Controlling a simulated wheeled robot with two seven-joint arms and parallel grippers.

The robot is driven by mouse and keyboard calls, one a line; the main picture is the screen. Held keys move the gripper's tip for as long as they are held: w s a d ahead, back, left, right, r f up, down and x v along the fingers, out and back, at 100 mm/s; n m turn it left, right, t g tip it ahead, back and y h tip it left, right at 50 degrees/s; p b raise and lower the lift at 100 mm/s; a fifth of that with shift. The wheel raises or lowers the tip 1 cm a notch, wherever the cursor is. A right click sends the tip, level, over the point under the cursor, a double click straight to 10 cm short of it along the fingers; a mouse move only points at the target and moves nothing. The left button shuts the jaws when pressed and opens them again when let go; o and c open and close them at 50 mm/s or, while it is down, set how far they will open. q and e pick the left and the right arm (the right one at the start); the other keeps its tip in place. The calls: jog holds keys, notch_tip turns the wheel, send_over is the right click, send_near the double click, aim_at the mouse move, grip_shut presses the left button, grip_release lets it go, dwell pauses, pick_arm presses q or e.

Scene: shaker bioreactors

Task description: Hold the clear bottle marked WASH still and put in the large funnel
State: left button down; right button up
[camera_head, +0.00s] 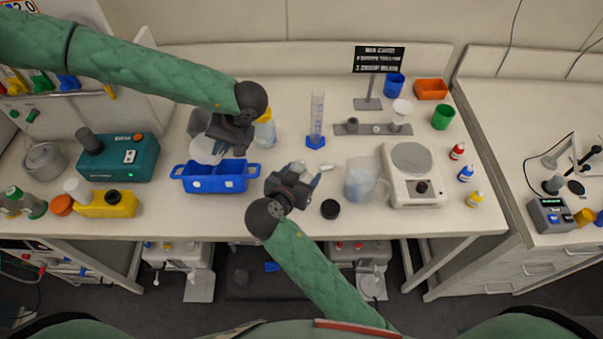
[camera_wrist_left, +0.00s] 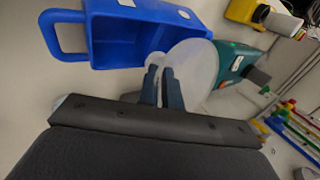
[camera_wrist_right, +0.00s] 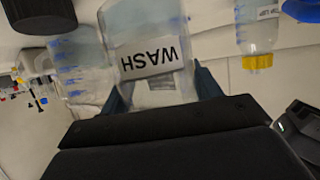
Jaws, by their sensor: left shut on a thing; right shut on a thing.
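The large white funnel (camera_head: 205,151) is in my left gripper (camera_head: 222,142), above the back of the blue caddy. In the left wrist view, the fingers are shut on the funnel's narrow part and its wide round mouth (camera_wrist_left: 197,68) faces sideways. My right gripper (camera_head: 302,172) is shut around the clear bottle marked WASH; its label (camera_wrist_right: 152,58) reads upside down in the right wrist view, between the fingers. In the head view, the gripper mostly hides the bottle. The funnel is apart from the bottle, to its left.
The blue caddy (camera_head: 215,183) stands left of the bottle. A yellow-topped bottle (camera_head: 265,130) and a measuring cylinder (camera_head: 317,115) stand behind. A black cap (camera_head: 330,208) lies in front, with a clear beaker (camera_head: 360,182) and a scale (camera_head: 425,190) to the right.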

pick_arm(q)
jog(key=shift+s+f, duration=0.1)
jog(key=shift+f, duration=0.35)
pick_arm(e)
jog(key=shift+f, duration=0.3)
pick_arm(q)
jog(key=shift+f+b, duration=0.25)
jog(key=shift+b, duration=0.1)
pick_arm(e)
jog(key=shift+f, duration=0.35)
pick_arm(q)
jog(key=shift+f, duration=0.25)
pick_arm(e)
jog(key=shift+f, duration=0.3)
pick_arm(q)
jog(key=shift+f+b, duration=0.15)
jog(key=shift+b, duration=0.25)
pick_arm(e)
jog(key=shift+f, duration=0.3)
